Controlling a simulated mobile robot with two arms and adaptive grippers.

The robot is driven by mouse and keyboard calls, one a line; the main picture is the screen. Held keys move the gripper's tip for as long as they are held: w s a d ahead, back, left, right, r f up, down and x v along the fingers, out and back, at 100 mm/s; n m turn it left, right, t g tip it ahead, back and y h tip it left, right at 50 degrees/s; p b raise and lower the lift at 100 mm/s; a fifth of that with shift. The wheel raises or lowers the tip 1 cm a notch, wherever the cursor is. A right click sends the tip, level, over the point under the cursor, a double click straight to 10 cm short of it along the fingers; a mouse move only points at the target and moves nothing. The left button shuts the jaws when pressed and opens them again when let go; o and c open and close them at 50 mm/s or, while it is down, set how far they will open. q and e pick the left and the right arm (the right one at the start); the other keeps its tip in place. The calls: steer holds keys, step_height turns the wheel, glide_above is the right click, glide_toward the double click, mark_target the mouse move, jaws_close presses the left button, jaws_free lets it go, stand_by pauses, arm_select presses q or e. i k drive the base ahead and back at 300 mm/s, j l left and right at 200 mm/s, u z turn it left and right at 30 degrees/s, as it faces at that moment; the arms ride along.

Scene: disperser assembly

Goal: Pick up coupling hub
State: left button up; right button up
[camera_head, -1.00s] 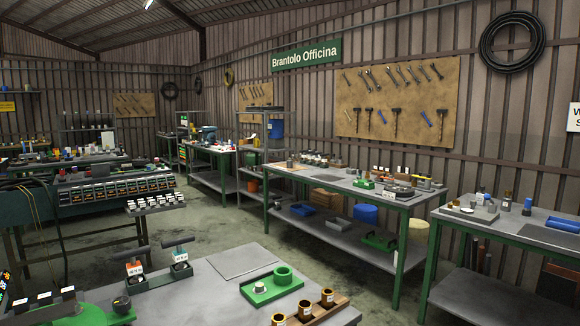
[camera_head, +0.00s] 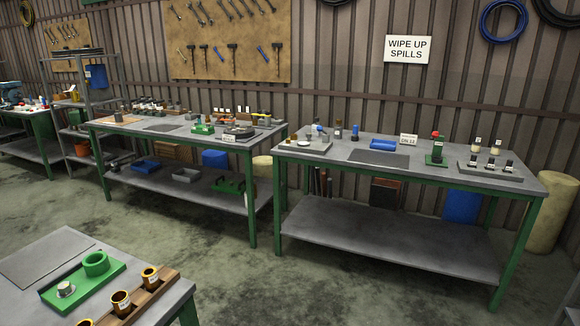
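I cannot tell for sure which part is the coupling hub. On the near table (camera_head: 28,288) at the lower left, a green fixture plate (camera_head: 84,288) bears a green ring (camera_head: 96,264) and a small silver round part (camera_head: 66,289). Beside it, several amber-brown labelled cups (camera_head: 150,279) stand in a wooden rack (camera_head: 142,301), partly cut off by the lower edge. On the right bench (camera_head: 328,165), a green stand with a red top (camera_head: 437,152) stands right of a small white label sign (camera_head: 408,139). Neither of my grippers is in view.
A middle bench (camera_head: 188,135) carries small tools and parts. The concrete floor (camera_head: 215,255) between the tables is clear.

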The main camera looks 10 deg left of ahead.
mark_target(118, 117)
steer(key=i+l+z, duration=0.15)
steer(key=i, duration=0.85)
steer(key=i+l+z, duration=0.1)
steer(key=i, duration=0.9)
steer(key=i+j+u, duration=0.2)
steer(key=i+u, duration=0.3)
steer(key=i+j+u, duration=0.1)
steer(key=i+u, duration=0.2)
steer(key=u, duration=0.2)
steer(key=i+l+u, duration=0.15)
steer(key=i+u, duration=0.35)
steer(key=i+l+u, duration=0.25)
steer(key=u, duration=0.25)
steer(key=i+j+u, duration=0.2)
steer(key=i+u, duration=0.15)
steer(key=i, duration=0.65)
steer(key=i+u, duration=0.4)
steer(key=i, duration=0.6)
steer(key=l, duration=0.1)
